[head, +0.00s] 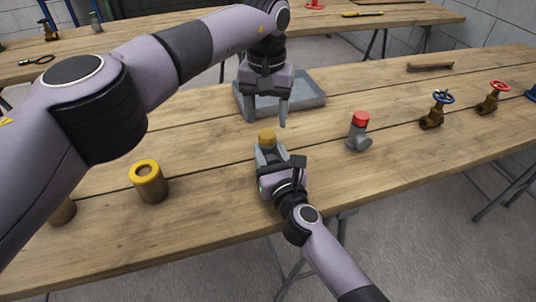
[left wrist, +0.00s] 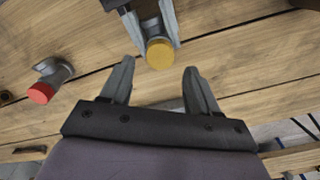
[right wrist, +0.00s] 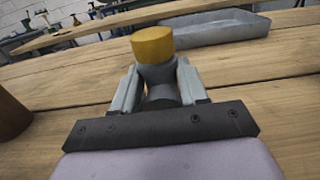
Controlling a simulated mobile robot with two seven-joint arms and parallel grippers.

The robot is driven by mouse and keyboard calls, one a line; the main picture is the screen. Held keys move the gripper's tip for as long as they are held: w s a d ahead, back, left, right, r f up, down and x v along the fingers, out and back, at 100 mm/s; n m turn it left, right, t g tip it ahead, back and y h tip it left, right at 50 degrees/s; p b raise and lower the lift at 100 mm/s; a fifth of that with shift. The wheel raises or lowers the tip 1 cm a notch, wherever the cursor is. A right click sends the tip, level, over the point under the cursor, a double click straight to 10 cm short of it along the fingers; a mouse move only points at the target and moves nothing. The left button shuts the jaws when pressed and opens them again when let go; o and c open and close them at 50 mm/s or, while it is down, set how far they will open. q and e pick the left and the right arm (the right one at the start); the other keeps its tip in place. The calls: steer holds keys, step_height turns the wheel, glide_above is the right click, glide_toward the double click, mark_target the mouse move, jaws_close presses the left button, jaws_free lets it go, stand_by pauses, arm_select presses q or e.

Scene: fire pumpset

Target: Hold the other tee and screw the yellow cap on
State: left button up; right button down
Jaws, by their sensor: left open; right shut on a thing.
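A grey tee with the yellow cap (head: 267,137) on its top stands on the table. My right gripper (head: 270,157) is shut on this tee (right wrist: 160,84), one finger on each side of its body. The yellow cap also shows in the right wrist view (right wrist: 152,44), sitting upright on the tee's upper end. How far it is threaded I cannot tell. My left gripper (head: 266,118) is open and empty, pointing down above and behind the cap. In the left wrist view the yellow cap (left wrist: 160,53) lies just beyond the open fingertips. A second grey tee (head: 358,138) with a red cap (head: 361,118) stands to the right.
A grey tray (head: 312,90) lies behind my left gripper. A brown cylinder with a yellow rim (head: 148,182) stands at left. A blue-wheeled valve (head: 435,110) and a red-wheeled valve (head: 490,98) stand at right. The table between tee and cylinder is clear.

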arm_select(q)
steer(key=n, duration=0.5)
steer(key=shift+r, duration=0.2)
arm_select(e)
steer(key=shift+d+f, duration=0.1)
steer(key=shift+f, duration=0.25)
arm_select(q)
steer(key=n, duration=0.4)
steer(key=shift+r+n, duration=0.2)
steer(key=shift+n, duration=0.1)
steer(key=n, duration=0.4)
steer(key=shift+r+n, duration=0.2)
steer(key=shift+n, duration=0.1)
steer(key=n, duration=0.4)
steer(key=shift+r+n, duration=0.2)
steer(key=shift+n, duration=0.1)
steer(key=n, duration=0.4)
steer(key=shift+r+n, duration=0.2)
steer(key=shift+n, duration=0.1)
steer(key=n, duration=0.4)
steer(key=shift+r+n, duration=0.2)
steer(key=shift+n, duration=0.1)
steer(key=n, duration=0.4)
steer(key=shift+r+n, duration=0.2)
steer(key=shift+n, duration=0.1)
steer(key=n, duration=0.5)
steer(key=shift+r, duration=0.15)
